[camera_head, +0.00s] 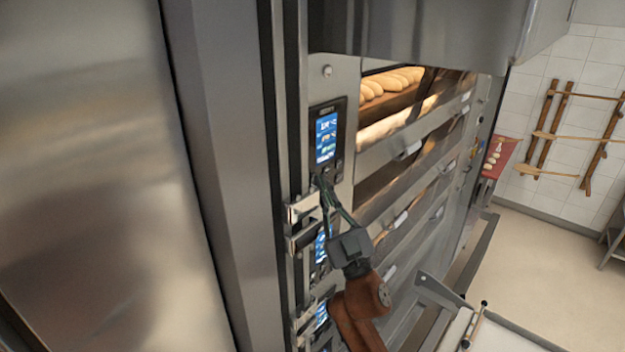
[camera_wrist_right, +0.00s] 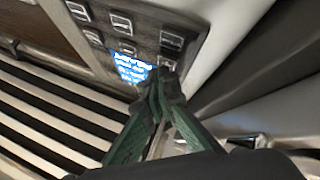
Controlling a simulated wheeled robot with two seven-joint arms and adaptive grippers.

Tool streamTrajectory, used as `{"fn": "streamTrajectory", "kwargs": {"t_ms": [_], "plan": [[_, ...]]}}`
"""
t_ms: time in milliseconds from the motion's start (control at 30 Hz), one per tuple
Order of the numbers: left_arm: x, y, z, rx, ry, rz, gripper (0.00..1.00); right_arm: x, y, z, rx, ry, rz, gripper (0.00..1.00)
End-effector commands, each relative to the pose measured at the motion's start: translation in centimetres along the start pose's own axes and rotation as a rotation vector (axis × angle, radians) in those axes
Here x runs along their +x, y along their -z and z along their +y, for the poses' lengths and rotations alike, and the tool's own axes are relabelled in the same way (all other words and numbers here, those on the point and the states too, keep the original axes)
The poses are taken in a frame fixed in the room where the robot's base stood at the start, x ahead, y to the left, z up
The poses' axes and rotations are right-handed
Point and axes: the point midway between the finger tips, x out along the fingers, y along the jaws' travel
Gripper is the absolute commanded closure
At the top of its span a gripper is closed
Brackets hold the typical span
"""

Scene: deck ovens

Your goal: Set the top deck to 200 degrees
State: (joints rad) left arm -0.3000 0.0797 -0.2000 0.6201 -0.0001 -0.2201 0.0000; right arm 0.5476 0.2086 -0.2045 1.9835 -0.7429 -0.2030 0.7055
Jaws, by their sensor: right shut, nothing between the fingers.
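The top deck's control panel (camera_head: 326,138) has a lit blue screen with lines too small to read, and a few buttons below it. My right gripper (camera_head: 324,182) is shut and empty, its fingertips at the panel's lower edge by the buttons. In the right wrist view the closed fingertips (camera_wrist_right: 158,80) lie in front of the lower part of the lit screen (camera_wrist_right: 131,68), beside the pale-framed buttons (camera_wrist_right: 122,24). I cannot tell whether they touch a button. My left gripper is not in view.
Loaves (camera_head: 388,84) lie in the top deck. More lit panels (camera_head: 321,247) sit below, partly behind my right arm. A large steel surface (camera_head: 85,150) fills the left. Wooden racks (camera_head: 565,135) hang on the tiled wall. The floor at right (camera_head: 540,260) is clear.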

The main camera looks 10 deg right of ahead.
Motion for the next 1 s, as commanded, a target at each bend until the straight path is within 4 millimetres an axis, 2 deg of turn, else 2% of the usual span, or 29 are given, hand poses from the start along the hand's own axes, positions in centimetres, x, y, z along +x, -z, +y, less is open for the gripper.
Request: {"fn": "streamTrajectory", "kwargs": {"t_ms": [1000], "plan": [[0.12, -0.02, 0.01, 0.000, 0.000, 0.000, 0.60, 0.39, -0.29, -0.28, 0.000, 0.000, -0.001, 1.00]]}}
